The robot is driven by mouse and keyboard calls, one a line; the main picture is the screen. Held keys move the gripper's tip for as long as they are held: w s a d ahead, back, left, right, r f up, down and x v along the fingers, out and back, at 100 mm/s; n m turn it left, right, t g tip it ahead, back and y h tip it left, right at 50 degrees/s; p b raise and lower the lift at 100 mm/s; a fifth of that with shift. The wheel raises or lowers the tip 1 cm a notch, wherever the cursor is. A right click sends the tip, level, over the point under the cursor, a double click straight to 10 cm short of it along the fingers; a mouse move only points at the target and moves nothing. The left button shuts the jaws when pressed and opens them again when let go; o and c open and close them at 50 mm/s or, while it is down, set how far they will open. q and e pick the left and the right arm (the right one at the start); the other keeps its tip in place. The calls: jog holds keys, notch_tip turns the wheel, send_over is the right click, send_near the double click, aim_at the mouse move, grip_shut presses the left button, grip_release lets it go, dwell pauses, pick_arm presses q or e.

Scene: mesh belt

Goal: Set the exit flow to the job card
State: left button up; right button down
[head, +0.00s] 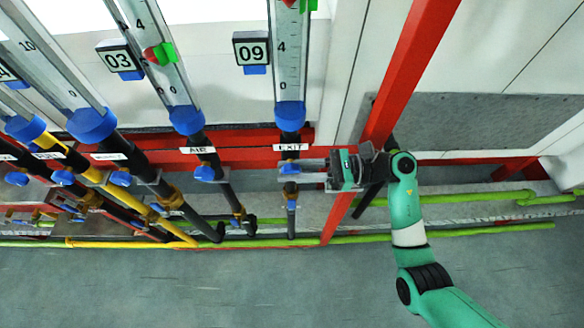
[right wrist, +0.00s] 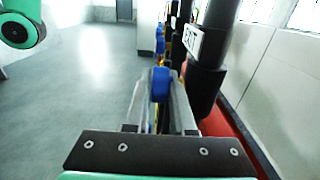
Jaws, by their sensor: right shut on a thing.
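The exit flowmeter is a clear scaled tube (head: 291,62) with a blue base, above a white EXIT label (head: 290,147). A green marker (head: 308,5) and a bit of red show at its top, cut by the picture edge. Its blue valve knob (head: 290,169) sits below the label on a dark pipe. My right gripper (head: 301,167) reaches in from the right and is shut on this knob. In the right wrist view the knob (right wrist: 160,83) is between the two fingers. No job card can be made out. My left gripper is out of view.
The AIR flowmeter (head: 165,70), with red and green markers, stands to the left by plate 03 (head: 119,59). Plate 09 (head: 251,49) is beside the exit tube. A slanted red post (head: 400,75) is close to my right gripper. The floor in front is clear.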

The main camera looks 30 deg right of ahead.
jog(key=shift+r+g+h+p, duration=0.35)
jog(key=shift+h+p, duration=0.45)
jog(key=shift+p, duration=0.35)
jog(key=shift+g+h+p, duration=0.55)
jog(key=shift+h+p, duration=0.45)
jog(key=shift+p, duration=0.25)
jog(key=g+h+p, duration=0.1)
jog(key=h+p, duration=0.1)
jog(key=shift+p, duration=0.3)
jog(key=shift+f+g+h+p, duration=0.2)
jog(key=shift+g+h+p, duration=0.1)
jog(key=shift+h+p, duration=0.15)
jog(key=c, duration=1)
grip_release()
jog(key=shift+f, duration=0.1)
jog(key=shift+c, duration=0.2)
